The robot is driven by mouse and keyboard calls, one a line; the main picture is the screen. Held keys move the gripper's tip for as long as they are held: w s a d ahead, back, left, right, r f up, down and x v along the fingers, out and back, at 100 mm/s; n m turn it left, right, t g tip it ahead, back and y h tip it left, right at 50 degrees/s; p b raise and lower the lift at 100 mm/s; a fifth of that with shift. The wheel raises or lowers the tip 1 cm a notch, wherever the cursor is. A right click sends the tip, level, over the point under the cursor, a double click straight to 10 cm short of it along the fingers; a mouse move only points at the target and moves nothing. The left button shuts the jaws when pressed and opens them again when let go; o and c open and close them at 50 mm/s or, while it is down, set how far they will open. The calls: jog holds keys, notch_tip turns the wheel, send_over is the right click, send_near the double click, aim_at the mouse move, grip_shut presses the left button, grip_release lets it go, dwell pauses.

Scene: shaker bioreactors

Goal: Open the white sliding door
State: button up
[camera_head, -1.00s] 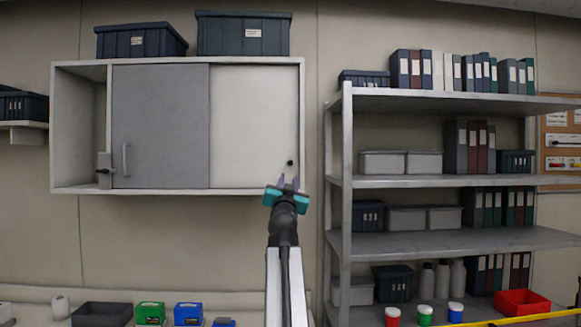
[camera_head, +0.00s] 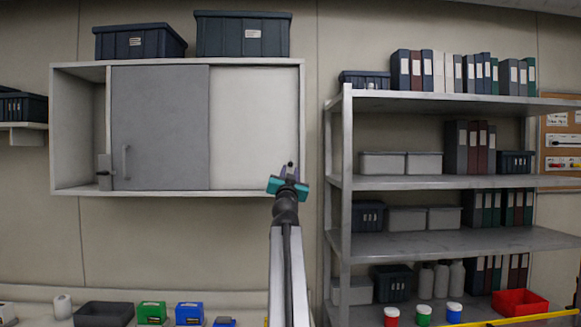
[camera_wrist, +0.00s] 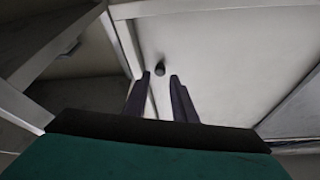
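The white sliding door (camera_head: 250,125) covers the right part of the wall cabinet and is closed against its right side. A small black knob (camera_head: 290,163) sits near the door's lower right corner. In the wrist view the knob (camera_wrist: 160,69) lies just beyond the fingertips, in line with the gap between them. My gripper (camera_head: 289,169) is open and empty, pointing up at the knob from below and in front. In the wrist view its two dark fingers (camera_wrist: 160,77) are apart. I cannot tell whether they touch the door.
A grey door (camera_head: 160,128) with a vertical handle covers the cabinet's middle-left, and the far left bay is open. Dark bins (camera_head: 242,35) stand on top of the cabinet. A metal shelf unit (camera_head: 347,200) with binders and boxes stands close to the right.

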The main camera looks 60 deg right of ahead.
aim_at(290, 165)
jog(key=shift+p+x, duration=0.5)
jog(key=shift+x, duration=1.65)
jog(key=shift+c, duration=0.2)
grip_shut()
